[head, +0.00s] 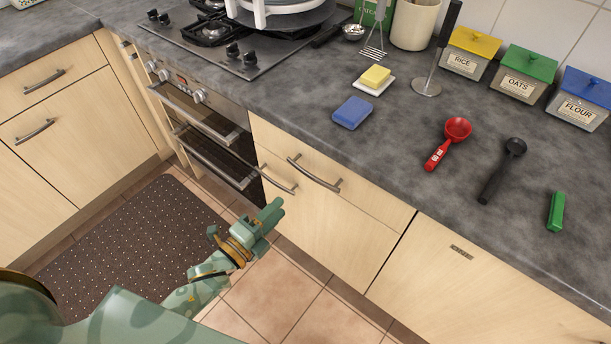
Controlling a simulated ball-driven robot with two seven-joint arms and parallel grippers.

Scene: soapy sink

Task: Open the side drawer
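A wooden drawer front (345,188) with a curved metal handle (313,174) sits under the worktop, right of the oven. It looks shut. Below it is a cupboard door (325,230) with its own handle (277,180). On the left cabinet, an upper front (75,80) and a larger front below (85,125) each carry a handle; both look shut. I cannot tell which front is the side drawer. My green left gripper (268,218) is in front of the cupboard door, below the handles and apparently apart from them. Its finger opening is unclear. My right gripper is not in view.
The oven (205,130) with its bar handles stands left of the drawer. On the worktop lie a blue sponge (352,112), a red scoop (448,143), a black spoon (502,170) and a green block (556,211). A dotted mat (140,240) covers part of the tiled floor.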

